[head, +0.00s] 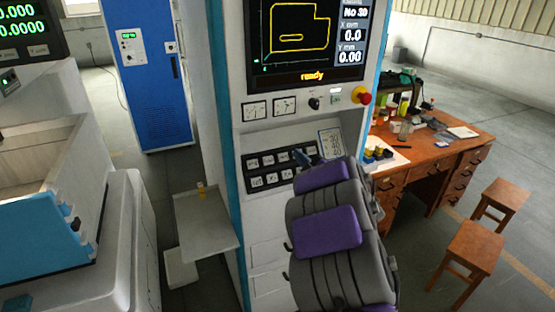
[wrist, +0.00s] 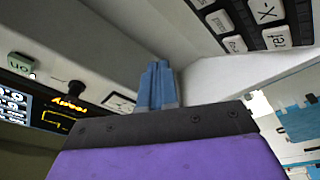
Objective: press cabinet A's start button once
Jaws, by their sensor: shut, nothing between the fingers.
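A white control cabinet (head: 235,140) with blue edges fills the middle of the head view; I see no letter on it. Its screen (head: 308,40) reads "ready" in orange. Below the screen are two dials, a black knob (head: 314,103), a small pale green lit button (head: 335,97) and a red mushroom button (head: 361,96) on yellow. In the wrist view the lit button (wrist: 20,66) is at the left, its marking upside down and hard to read. My gripper (head: 302,156) is shut and empty, its blue fingers (wrist: 158,85) below the lit button, close to the keypad, apparently touching nothing.
A sloped keypad (head: 280,166) of several keys lies just left of my gripper, with a small chart card (head: 330,142) to the right. A cluttered wooden desk (head: 430,150) and stools stand right. A grey side shelf (head: 207,222) and a white machine (head: 120,250) are left.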

